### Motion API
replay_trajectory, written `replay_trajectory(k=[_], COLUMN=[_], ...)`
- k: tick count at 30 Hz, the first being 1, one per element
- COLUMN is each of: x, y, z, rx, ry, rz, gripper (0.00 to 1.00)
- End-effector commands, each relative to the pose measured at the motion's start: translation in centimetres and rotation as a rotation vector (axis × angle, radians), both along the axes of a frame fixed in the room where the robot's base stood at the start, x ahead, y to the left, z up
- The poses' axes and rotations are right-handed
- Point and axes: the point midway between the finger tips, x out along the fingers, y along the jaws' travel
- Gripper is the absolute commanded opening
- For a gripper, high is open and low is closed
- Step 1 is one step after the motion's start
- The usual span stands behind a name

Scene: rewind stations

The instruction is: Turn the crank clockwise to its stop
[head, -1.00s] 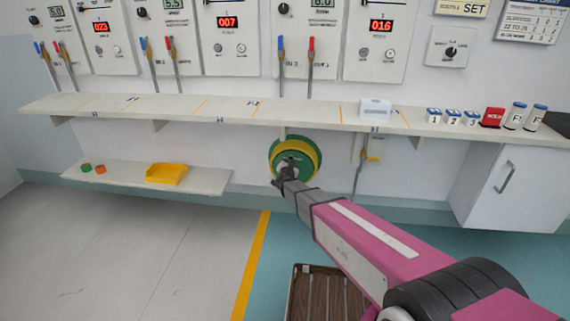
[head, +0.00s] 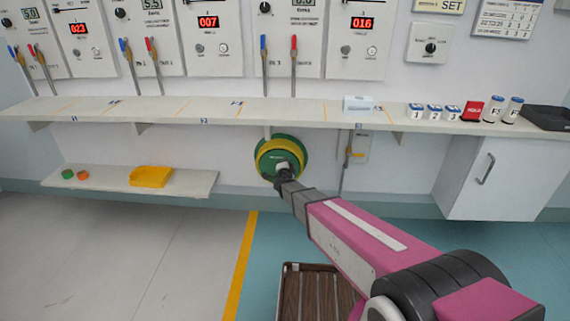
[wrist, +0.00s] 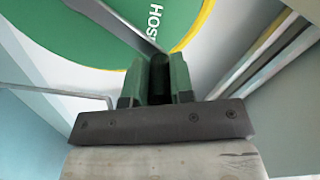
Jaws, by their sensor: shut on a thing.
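The hose reel (head: 283,150), a green disc with a yellow rim, is on the wall below the long shelf. It fills the top left of the wrist view (wrist: 60,35), with part of the white lettering "HOS" showing. The crank's grey arm (wrist: 118,20) runs across the disc down to my gripper. My gripper (head: 283,174) is at the lower part of the disc in the head view.
The long shelf (head: 225,110) juts out above the reel. A valve with a yellow handle (head: 355,154) is just right of it. A low shelf (head: 110,181) with a yellow tray stands left, a white cabinet (head: 490,180) right. A slatted crate (head: 315,292) is on the floor below my arm.

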Motion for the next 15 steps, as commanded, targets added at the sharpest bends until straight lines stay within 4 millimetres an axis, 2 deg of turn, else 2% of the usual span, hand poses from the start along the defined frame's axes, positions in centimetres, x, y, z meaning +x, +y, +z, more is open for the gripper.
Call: replay_trajectory(k=[13,14,15], x=[-0.07,-0.07,-0.07], y=[-0.2,-0.2,-0.2], z=[-0.15,-0.16,-0.15], rx=[0.014,0.014,0.014], ry=[0.003,0.003,0.003], rz=[-0.003,-0.003,-0.003], gripper=[0.0,0.32,0.45])
